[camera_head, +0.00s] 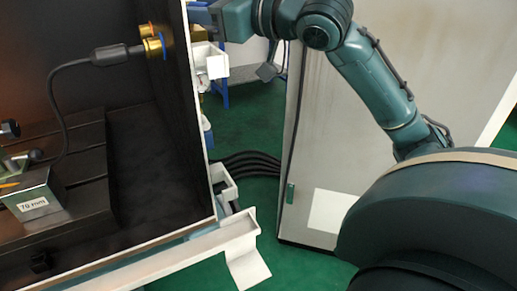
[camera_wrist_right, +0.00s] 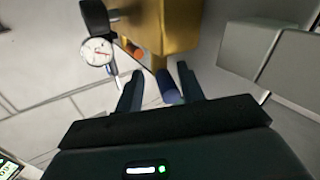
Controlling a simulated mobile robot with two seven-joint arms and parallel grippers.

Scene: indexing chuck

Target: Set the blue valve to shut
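The blue valve (camera_wrist_right: 167,88) shows in the right wrist view as a stubby blue handle below a brass block (camera_wrist_right: 165,25). My right gripper (camera_wrist_right: 159,80) is open, with its two dark fingers on either side of the blue handle. The handle is close to the right finger, and a gap shows beside the left finger. I cannot tell whether the right finger touches it. In the head view my right gripper (camera_head: 199,15) is mostly hidden at the outer edge of the enclosure wall. My left gripper is not in view.
A dial gauge (camera_wrist_right: 96,51) and an orange part (camera_wrist_right: 133,50) sit left of the blue handle. Grey boxes (camera_wrist_right: 248,47) are at the right. In the head view, the black enclosure holds brass couplings (camera_head: 152,42) and a block labelled 70 mm (camera_head: 32,204). A grey cabinet (camera_head: 330,150) stands right.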

